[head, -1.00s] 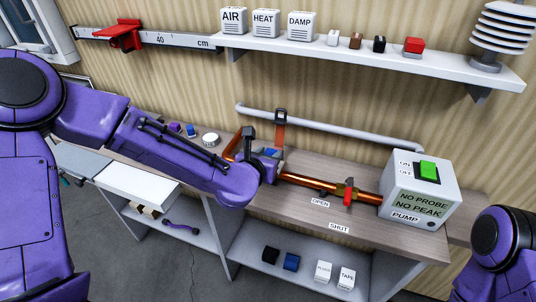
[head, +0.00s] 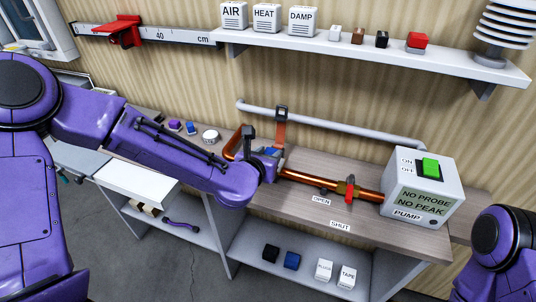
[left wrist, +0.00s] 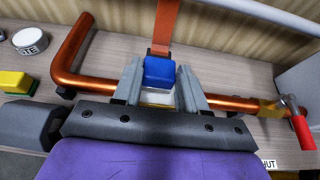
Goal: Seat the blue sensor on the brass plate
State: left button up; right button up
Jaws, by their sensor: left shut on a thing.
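The blue sensor (left wrist: 160,73) is a small blue block between the fingertips of my left gripper (left wrist: 160,80) in the left wrist view. The gripper is shut on it, over the copper pipe, in front of an upright orange strap (left wrist: 164,25). A pale patch (left wrist: 157,98) shows just below the block. In the head view the left gripper (head: 264,156) is at the pipe, and a bit of blue (head: 271,152) shows beside it. I cannot make out the brass plate or whether the sensor touches anything beneath. My right gripper is out of view.
The copper pipe (head: 305,180) runs along the bench to a red-handled valve (head: 350,190) and the pump box (head: 425,190). A white round tin (head: 211,136) stands left of the gripper. A black cube (head: 271,253) and blue cube (head: 291,260) are on the lower shelf.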

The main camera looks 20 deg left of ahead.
pick_arm(q)
jog(key=shift+f+b, duration=0.55)
jog(key=shift+b, duration=0.1)
dwell(0.8)
jog(key=o, duration=1.6)
notch_tip(320, 180, up, 7)
jog(key=p, duration=0.5)
